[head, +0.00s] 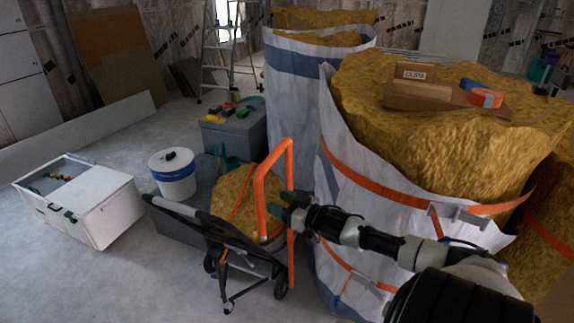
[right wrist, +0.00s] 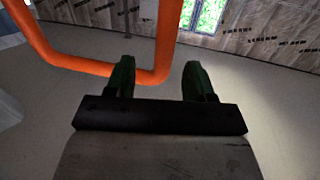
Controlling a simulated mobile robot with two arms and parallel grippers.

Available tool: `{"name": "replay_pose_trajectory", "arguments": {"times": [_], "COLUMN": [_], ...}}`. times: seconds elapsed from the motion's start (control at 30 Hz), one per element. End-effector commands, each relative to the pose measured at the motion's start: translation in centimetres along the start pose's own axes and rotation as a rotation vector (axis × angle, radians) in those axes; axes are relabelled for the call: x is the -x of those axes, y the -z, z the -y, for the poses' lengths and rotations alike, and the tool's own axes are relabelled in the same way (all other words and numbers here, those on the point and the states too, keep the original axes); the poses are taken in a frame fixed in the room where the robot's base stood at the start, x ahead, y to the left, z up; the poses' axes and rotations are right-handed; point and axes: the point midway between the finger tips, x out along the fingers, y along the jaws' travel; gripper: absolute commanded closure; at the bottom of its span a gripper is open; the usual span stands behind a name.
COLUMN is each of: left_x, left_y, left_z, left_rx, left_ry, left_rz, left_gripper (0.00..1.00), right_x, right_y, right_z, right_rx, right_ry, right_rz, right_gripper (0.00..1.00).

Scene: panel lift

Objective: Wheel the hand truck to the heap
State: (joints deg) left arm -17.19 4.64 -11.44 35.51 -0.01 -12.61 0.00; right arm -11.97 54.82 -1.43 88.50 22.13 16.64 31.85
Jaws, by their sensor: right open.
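The hand truck's orange tube handle (head: 259,190) stands upright in the middle of the head view, with dark wheels and a dark folded frame low around it. My right gripper (head: 283,206) is open beside the handle's right post. In the right wrist view the orange handle (right wrist: 88,66) bends in a corner seen between the open right fingers (right wrist: 160,75); the left finger overlaps it. I cannot tell whether the bar lies inside the jaws. The heap of large white sacks (head: 345,165) with yellow filling stands just to the right. My left gripper is not in view.
A white chest (head: 85,205), a white bucket (head: 172,176) and a grey toolbox (head: 236,135) stand to the left and behind. A stepladder (head: 217,60) is at the back. Bare floor (head: 120,275) lies open at front left.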

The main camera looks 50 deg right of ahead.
Motion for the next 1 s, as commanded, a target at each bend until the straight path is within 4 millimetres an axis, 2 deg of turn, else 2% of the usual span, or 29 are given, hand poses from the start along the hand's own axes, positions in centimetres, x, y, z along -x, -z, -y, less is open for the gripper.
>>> {"name": "replay_pose_trajectory", "arguments": {"times": [0.1,0.27,0.87,0.93,1.0], "left_x": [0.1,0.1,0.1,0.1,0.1], "left_y": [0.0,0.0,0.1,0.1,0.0], "left_z": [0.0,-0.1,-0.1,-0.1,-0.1], "left_rx": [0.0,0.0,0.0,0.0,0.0], "left_ry": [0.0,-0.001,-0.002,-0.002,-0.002], "left_rz": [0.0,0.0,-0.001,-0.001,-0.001], "left_gripper": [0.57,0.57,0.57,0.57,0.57], "right_x": [1.1,1.8,1.9,2.0,2.4], "right_y": [-0.1,0.0,0.0,-0.5,-2.0], "right_z": [0.0,0.0,-0.1,-0.2,-0.5], "right_rx": [-0.001,0.0,0.0,-0.001,0.0], "right_ry": [0.0,-0.001,-0.001,-0.008,-0.031], "right_rz": [0.002,0.001,0.0,0.008,0.034], "right_gripper": [0.46,0.46,0.46,0.46,0.46]}}
